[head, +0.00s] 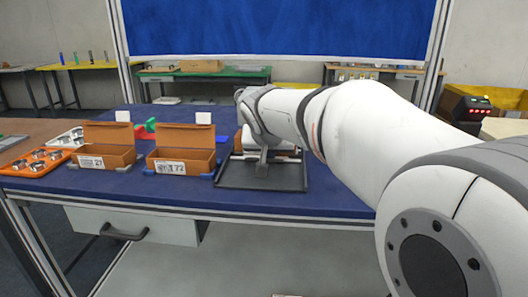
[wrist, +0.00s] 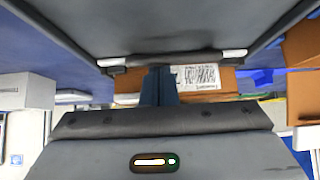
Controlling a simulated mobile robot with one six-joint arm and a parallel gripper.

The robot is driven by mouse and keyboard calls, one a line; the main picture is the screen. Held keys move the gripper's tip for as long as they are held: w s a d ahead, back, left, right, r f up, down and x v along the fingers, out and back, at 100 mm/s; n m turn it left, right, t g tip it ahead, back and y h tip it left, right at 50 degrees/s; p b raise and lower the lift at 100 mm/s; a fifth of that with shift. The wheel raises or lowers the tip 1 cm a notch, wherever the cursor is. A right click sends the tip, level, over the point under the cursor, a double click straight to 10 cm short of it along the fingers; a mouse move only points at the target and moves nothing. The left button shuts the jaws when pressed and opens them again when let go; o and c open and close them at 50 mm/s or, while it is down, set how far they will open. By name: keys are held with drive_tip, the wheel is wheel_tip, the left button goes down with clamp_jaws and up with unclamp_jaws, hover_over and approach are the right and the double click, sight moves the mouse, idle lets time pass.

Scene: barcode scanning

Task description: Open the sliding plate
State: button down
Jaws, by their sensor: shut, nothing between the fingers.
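A flat dark plate with a raised rim (head: 232,178) lies on the blue table at the middle, under the end of my arm. I take it as the sliding plate, but cannot tell how far open it stands. My gripper (head: 262,170) points down over it, and the arm hides part of its far side. In the wrist view, my gripper (wrist: 160,85) is shut with nothing held. A broad dark grey surface (wrist: 165,25) with a bar along its edge fills the top, close to the fingers. I cannot tell whether they touch it.
Two brown open boxes with barcode labels (head: 103,155) (head: 182,158) stand left of the plate; a labelled box also shows in the wrist view (wrist: 215,80). An orange tray of metal parts (head: 35,163) lies farther left. The blue table's front edge (head: 180,205) is close.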

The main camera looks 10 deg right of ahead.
drive_tip(key=s+a+b, duration=0.1)
drive_tip(key=s, duration=0.2)
drive_tip(key=s+a+b, duration=0.1)
drive_tip(key=s, duration=0.2)
drive_tip(key=s+a+b, duration=0.1)
drive_tip(key=s+b, duration=0.1)
drive_tip(key=s, duration=0.2)
drive_tip(key=shift+a, duration=0.15)
